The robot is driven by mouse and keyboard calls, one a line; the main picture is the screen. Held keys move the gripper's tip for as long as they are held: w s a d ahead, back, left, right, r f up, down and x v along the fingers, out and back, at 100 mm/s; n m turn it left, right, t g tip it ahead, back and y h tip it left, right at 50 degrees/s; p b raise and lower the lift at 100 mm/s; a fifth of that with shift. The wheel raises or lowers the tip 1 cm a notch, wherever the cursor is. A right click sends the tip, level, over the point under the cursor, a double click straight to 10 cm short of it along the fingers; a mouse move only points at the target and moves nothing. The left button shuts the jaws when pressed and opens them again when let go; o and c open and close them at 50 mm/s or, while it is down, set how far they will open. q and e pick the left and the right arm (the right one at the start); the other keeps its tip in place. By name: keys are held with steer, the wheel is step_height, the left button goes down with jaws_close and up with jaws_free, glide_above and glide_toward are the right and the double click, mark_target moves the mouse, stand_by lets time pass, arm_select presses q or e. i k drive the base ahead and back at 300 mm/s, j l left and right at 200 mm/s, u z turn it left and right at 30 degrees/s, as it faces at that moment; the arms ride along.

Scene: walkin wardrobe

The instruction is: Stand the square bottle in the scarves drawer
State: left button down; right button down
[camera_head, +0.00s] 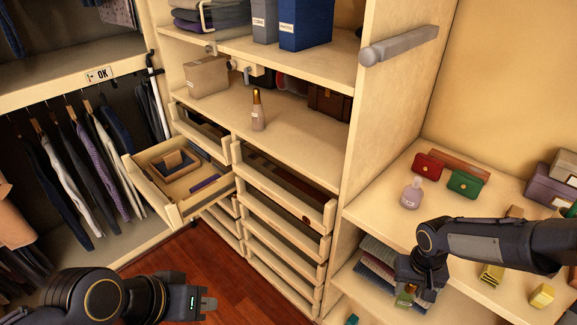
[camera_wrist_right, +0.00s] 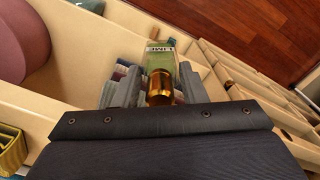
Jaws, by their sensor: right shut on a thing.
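The square bottle (camera_wrist_right: 160,60), green with a gold cap and a small label, is held between the fingers of my right gripper (camera_wrist_right: 157,90) in the wrist view. In the head view the bottle (camera_head: 405,297) shows small below my right gripper (camera_head: 411,286), at the right-hand shelves beside folded cloth. An open drawer (camera_head: 165,207) juts out at the left with a tan box and dark purple items inside. I cannot read which drawer is for scarves. My left gripper (camera_head: 200,303) is low at the left; its finger gap is not clear.
A slim gold-capped bottle (camera_head: 258,112) stands on the middle shelf. A round pink bottle (camera_head: 411,194), a red purse (camera_head: 428,166) and a green purse (camera_head: 467,183) sit on the right shelf. A cabinet side panel (camera_head: 385,110) separates the drawers from that shelf. Red floor (camera_head: 215,262) is clear.

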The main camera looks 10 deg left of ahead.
mark_target(185, 186)
steer(key=i+j+u, duration=0.15)
steer(key=u, duration=0.3)
steer(key=i+j+u, duration=0.2)
steer(key=u, duration=0.3)
steer(key=i+j+u, duration=0.15)
steer(key=u, duration=0.3)
steer(key=i+l, duration=0.05)
